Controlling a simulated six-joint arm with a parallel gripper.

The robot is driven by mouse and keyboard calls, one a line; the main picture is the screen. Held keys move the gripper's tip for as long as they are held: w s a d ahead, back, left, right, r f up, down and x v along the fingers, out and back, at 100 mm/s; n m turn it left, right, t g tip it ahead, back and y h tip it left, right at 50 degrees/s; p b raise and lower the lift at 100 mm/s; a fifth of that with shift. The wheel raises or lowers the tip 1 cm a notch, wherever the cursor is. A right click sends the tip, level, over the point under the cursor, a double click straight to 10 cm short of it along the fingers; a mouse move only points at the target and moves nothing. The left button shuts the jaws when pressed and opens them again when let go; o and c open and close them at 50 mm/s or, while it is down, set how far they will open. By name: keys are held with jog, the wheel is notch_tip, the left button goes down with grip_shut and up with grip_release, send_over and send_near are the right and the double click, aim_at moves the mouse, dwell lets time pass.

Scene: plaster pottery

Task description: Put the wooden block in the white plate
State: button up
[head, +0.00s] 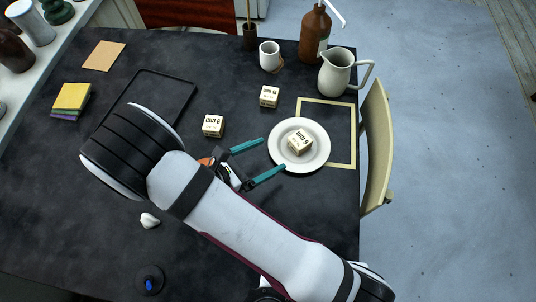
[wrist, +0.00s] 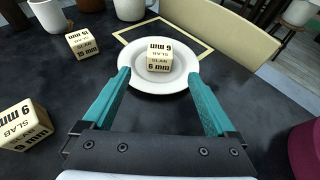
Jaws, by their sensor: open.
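In the wrist view the block (wrist: 159,57) stands near the middle of the plate (wrist: 128,72), ahead of my gripper. My gripper (wrist: 158,80) is open, its teal fingers spread either side of the plate's near rim, with nothing between the pads. In the head view my gripper (head: 274,157) is beside the plate's left edge, apart from the block.
Two more wooden blocks stand on the table, one at the left (head: 213,126) and one farther back (head: 269,96). A white pitcher (head: 336,75), a brown bottle (head: 314,38) and a white cup (head: 269,56) stand at the back. A chair (head: 378,150) is at the right edge.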

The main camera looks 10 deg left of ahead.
jog(key=s+d+r+m+g+y, duration=0.2)
jog(key=s+d+r+m+g, duration=0.2)
jog(key=d+r+m+g, duration=0.45)
jog(key=s+d+r+m+g+y, duration=0.1)
jog(key=s+d+r+m+g, duration=0.35)
jog(key=m, duration=0.75)
jog(key=s+a+r+m+t+y, duration=0.1)
jog(key=s+r+m+t+y, duration=0.2)
jog(key=m, duration=0.9)
jog(key=s+y, duration=0.3)
jog(key=y, duration=0.2)
jog(key=shift+a+r, duration=0.15)
jog(key=shift+r, duration=0.05)
